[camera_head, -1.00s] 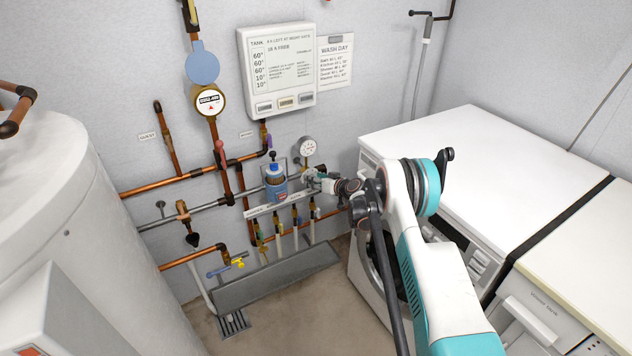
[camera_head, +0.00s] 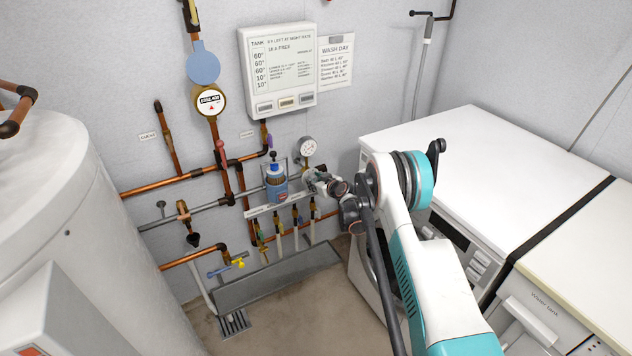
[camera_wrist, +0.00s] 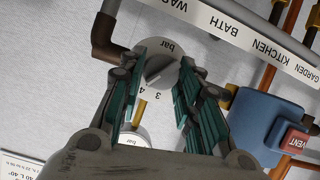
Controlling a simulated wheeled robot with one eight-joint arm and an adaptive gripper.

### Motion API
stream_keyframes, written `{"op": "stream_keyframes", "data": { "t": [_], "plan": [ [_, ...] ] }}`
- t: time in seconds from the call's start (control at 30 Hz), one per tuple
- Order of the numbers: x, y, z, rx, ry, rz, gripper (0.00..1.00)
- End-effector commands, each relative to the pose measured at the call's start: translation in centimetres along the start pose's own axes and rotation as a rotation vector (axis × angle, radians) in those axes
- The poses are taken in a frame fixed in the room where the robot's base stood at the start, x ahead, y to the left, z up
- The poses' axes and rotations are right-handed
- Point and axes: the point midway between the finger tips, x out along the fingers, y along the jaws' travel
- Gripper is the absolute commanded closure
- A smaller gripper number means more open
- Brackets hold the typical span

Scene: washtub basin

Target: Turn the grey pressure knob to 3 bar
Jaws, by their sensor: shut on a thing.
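The grey pressure knob (camera_wrist: 160,70) sits at the top centre of the wrist view, between my fingers. My gripper (camera_wrist: 167,64) is shut on the knob, one teal-padded finger on each side. In the head view my gripper (camera_head: 313,181) is at the pipework below the round pressure gauge (camera_head: 308,147) and covers the knob. The gauge dial also shows partly in the wrist view (camera_wrist: 132,138); its reading is too small to tell.
A blue bottle-like unit (camera_head: 275,184) stands close left of my gripper and shows in the wrist view (camera_wrist: 262,125) at right. A white label strip (camera_head: 280,204) with taps runs below. The white washer (camera_head: 450,150) stands right of my arm.

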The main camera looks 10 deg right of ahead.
Motion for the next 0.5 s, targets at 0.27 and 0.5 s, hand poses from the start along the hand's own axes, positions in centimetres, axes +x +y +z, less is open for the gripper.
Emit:
{"op": "stream_keyframes", "data": {
  "t": [0.27, 0.5],
  "plan": [
    [0.06, -0.44, -0.06, -0.243, -0.012, 0.104, 0.93],
    [0.09, -0.68, 0.02, -0.454, -0.025, 0.194, 0.93]
  ]
}}
